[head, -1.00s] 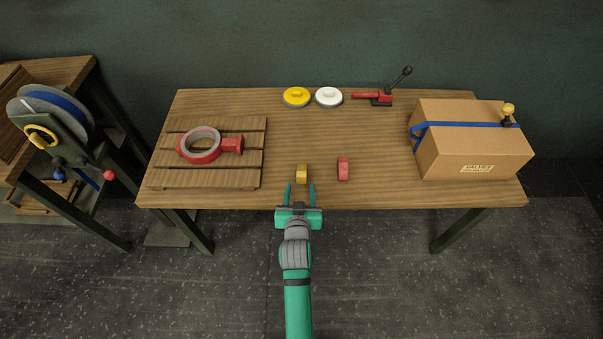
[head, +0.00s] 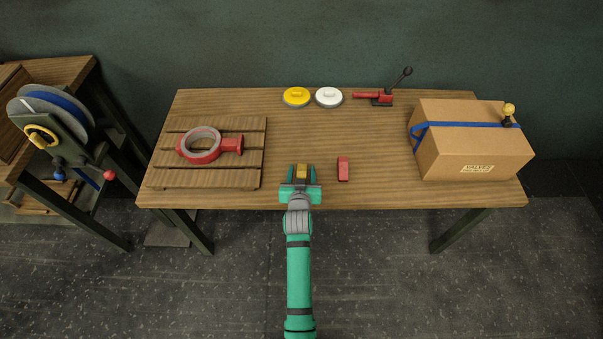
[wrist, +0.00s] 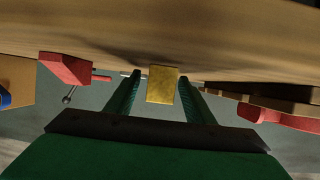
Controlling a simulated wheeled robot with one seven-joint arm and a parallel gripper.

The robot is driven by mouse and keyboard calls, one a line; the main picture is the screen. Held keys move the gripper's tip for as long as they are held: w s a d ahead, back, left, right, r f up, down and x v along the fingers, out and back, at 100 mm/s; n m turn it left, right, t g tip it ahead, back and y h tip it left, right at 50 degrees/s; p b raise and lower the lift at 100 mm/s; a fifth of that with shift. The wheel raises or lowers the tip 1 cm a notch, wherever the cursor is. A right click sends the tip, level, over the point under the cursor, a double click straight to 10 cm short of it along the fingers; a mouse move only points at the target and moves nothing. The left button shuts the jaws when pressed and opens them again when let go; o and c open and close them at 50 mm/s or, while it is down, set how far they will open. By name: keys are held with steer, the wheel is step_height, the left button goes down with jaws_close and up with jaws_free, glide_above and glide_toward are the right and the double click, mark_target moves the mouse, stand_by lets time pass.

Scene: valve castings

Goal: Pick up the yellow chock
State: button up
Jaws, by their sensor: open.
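The yellow chock (head: 302,171) stands on the table near its front edge. My gripper (head: 302,170) is at the chock, with one finger on each side of it. In the wrist view the chock (wrist: 162,85) sits between the two green fingertips (wrist: 160,76), and a narrow gap shows on each side. The jaws are open and do not grip it. The chock's lower near part is hidden by my gripper in the head view.
A red chock (head: 343,169) stands just right of my gripper. A slatted pallet (head: 215,172) with a red valve casting (head: 205,147) is at left. A cardboard box (head: 470,140) with a blue strap is at right. Yellow (head: 296,97) and white discs (head: 329,97) and a red clamp (head: 380,97) are behind.

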steer(key=c, duration=1.1)
steer(key=shift+r, duration=0.1)
